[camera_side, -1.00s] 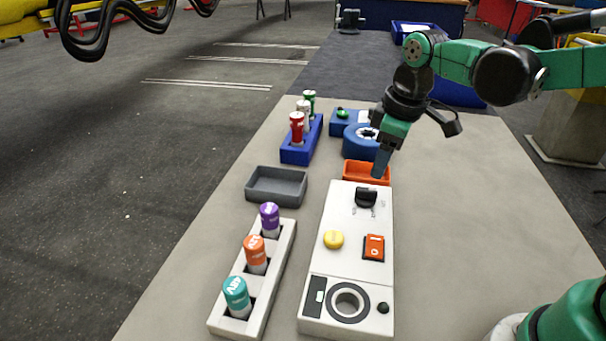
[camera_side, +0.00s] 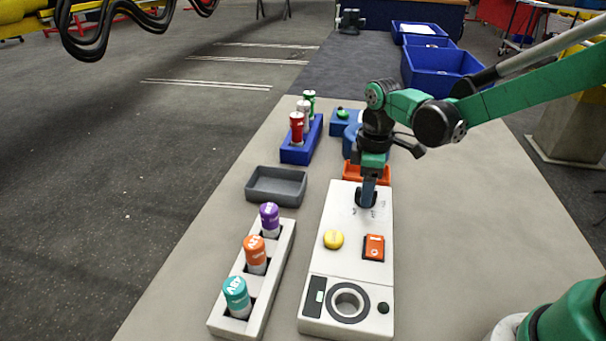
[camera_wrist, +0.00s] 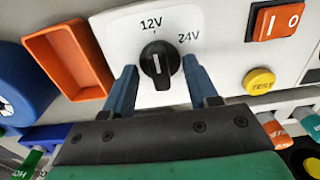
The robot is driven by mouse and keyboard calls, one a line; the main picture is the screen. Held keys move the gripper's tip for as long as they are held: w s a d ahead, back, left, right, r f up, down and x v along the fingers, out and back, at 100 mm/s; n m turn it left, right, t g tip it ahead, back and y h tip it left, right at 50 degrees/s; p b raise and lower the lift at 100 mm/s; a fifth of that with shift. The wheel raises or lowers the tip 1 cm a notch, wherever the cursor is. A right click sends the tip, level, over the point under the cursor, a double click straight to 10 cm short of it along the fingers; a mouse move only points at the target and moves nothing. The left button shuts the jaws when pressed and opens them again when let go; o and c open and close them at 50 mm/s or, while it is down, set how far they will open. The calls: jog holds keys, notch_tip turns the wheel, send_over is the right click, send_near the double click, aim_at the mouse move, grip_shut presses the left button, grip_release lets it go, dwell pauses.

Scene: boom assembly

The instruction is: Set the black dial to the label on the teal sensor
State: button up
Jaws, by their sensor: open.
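The black dial (camera_wrist: 160,60) is on the white panel (camera_side: 348,232). Its white mark points up, roughly at the printed 12V label (camera_wrist: 151,22); a 24V label (camera_wrist: 188,39) is to the right. My gripper (camera_wrist: 158,70) is open, with its blue fingers on either side of the dial, and I cannot tell if they touch it. In the side view my gripper (camera_side: 368,200) is low over the dial and hides part of it. The teal sensor (camera_side: 237,297) stands upright in the nearest slot of the white rack; its white label is too small to read surely.
The panel also has a yellow button (camera_side: 333,239), an orange switch (camera_side: 374,247) and a ring socket (camera_side: 348,302). Orange (camera_side: 256,254) and purple (camera_side: 270,219) sensors stand in the rack. An orange bin (camera_wrist: 70,60) is just behind the panel. A grey tray (camera_side: 277,186) is to the left.

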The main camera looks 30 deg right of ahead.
grip_shut()
